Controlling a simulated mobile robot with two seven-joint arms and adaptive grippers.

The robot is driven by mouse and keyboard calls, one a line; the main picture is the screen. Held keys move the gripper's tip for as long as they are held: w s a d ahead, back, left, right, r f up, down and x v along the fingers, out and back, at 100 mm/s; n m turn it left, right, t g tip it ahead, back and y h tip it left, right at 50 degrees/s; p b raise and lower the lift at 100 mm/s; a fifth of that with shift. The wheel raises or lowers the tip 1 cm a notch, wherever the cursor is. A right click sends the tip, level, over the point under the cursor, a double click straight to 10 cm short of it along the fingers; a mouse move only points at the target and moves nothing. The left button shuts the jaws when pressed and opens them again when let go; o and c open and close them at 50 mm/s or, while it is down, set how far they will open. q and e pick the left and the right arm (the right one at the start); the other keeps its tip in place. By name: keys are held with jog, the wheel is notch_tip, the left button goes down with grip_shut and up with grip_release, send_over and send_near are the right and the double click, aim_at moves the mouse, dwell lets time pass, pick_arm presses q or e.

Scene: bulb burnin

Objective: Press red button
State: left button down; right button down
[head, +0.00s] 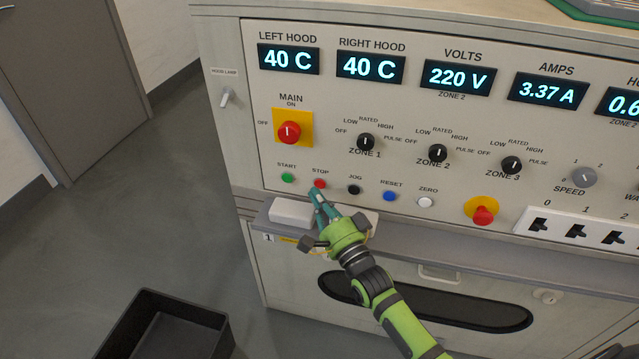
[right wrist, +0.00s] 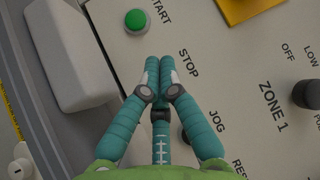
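The red STOP button (head: 320,184) sits in the row of buttons on the panel (head: 300,215), between the green START button (head: 288,178) and the black JOG button (head: 354,189). My right gripper (head: 318,194) is shut and empty, its fingertips at or just in front of the STOP button. In the right wrist view the closed fingertips (right wrist: 158,62) lie just below the STOP label and hide the red button. I cannot tell whether they touch it. The green START button (right wrist: 136,20) shows above them. My left gripper is not in view.
A red MAIN knob (head: 289,132) on a yellow plate and a red mushroom button (head: 482,213) are also on the panel. A ledge (head: 420,246) with a white block (head: 290,212) runs below. A black bin (head: 150,335) stands on the floor.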

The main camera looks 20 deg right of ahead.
jog(key=shift+s+a, duration=0.1)
jog(key=s+a+p, duration=0.2)
jog(key=s, duration=0.1)
jog(key=shift+r, duration=0.1)
jog(key=shift+s+a, duration=0.3)
jog(key=shift+s, duration=0.2)
dwell(0.5)
